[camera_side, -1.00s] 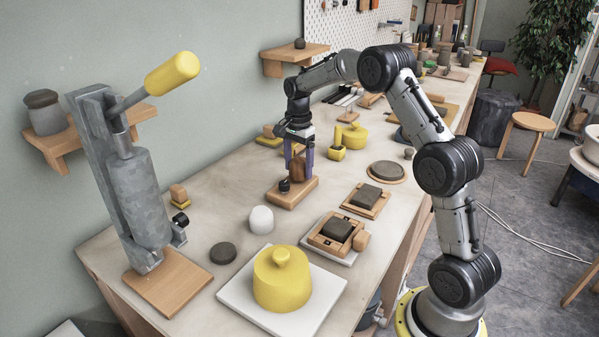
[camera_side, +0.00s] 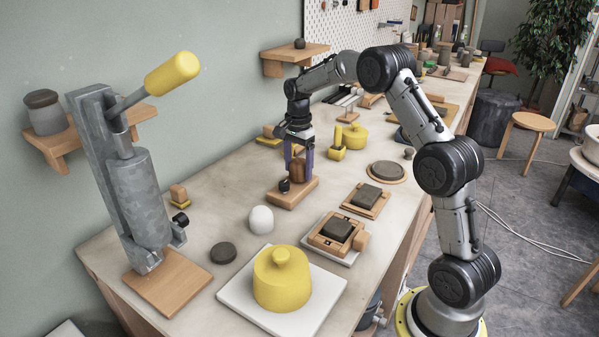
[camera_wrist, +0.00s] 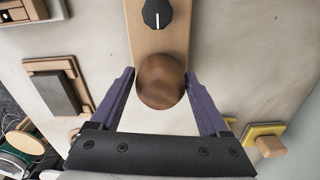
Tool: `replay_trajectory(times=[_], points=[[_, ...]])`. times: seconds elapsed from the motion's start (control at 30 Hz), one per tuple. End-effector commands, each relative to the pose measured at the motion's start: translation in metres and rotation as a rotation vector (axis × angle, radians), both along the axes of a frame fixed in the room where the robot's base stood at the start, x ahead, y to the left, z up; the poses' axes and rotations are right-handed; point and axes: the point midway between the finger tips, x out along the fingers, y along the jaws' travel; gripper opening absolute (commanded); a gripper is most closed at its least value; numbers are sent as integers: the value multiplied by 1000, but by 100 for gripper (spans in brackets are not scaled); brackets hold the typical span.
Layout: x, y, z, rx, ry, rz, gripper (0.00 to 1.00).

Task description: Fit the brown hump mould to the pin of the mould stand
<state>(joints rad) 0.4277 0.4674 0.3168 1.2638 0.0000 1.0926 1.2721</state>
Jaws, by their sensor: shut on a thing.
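The brown hump mould (camera_side: 297,172) is a rounded dark wood piece over the right part of the mould stand (camera_side: 284,200), a light wooden board with a black knob at its left end. In the wrist view the mould (camera_wrist: 160,82) shows as a round striped dome, with the stand (camera_wrist: 158,45) beneath it and the knob beyond. My gripper (camera_side: 299,168) is shut on the mould, its purple fingers on either side. The pin is hidden under the mould, so I cannot tell whether the mould sits fully down on it.
A white dome (camera_side: 261,220) and a dark disc (camera_side: 223,253) lie nearer the camera. A yellow lidded form (camera_side: 281,280) stands on a white slab. A grey lever press (camera_side: 139,195) stands left. Wooden frames with dark blocks (camera_side: 337,229) lie right of the stand.

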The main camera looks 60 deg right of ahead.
Motion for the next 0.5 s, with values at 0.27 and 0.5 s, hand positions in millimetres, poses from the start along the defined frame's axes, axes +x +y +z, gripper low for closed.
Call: replay_trajectory(times=[0.27,0.5], points=[[0,0,-7,0,1,0,84],[0,0,-7,0,1,0,100]])
